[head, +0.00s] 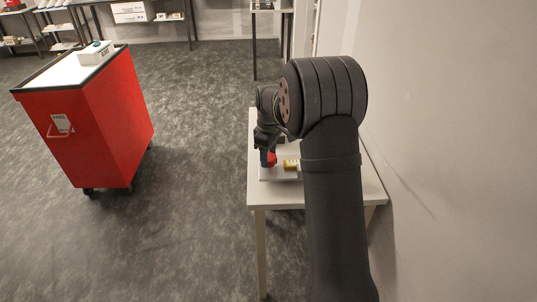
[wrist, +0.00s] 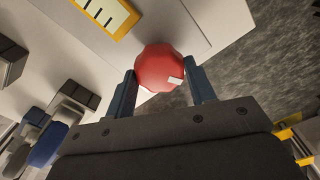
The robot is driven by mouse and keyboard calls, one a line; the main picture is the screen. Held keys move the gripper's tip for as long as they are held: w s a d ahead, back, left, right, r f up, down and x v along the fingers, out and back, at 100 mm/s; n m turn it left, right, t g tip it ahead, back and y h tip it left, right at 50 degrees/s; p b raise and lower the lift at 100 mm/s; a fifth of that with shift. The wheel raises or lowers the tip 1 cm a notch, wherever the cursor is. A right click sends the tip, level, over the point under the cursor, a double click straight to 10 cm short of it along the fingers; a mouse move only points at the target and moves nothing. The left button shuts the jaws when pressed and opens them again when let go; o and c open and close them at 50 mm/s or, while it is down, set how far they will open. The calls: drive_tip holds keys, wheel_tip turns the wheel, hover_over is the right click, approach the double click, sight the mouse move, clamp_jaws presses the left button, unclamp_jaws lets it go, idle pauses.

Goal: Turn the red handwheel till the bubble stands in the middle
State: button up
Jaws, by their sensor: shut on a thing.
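The red handwheel (wrist: 165,67) sits between the two fingers of my gripper (wrist: 162,92) in the wrist view, with a small white mark on its face near the right finger. My gripper is shut on it. In the head view the red handwheel (head: 271,159) shows at the left end of a pale block on the table, with my gripper (head: 268,151) over it. A yellow-framed level window (wrist: 108,12) with dark lines lies beside the wheel in the wrist view; it also shows in the head view (head: 291,165). The bubble itself cannot be made out.
The white table (head: 283,196) stands against the wall on the right. In the wrist view, several grey and blue parts (wrist: 60,125) lie at the left. A red cabinet (head: 105,125) stands on the floor to the left, with open floor between it and the table.

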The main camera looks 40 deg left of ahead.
sight(269, 157)
drive_tip(key=shift+n, duration=0.6)
drive_tip(key=o, duration=1)
wheel_tip(269, 157, up, 17)
drive_tip(key=shift+r, duration=0.2)
idle(0.3)
wheel_tip(269, 157, down, 17)
drive_tip(key=shift+f, duration=0.2)
idle(0.4)
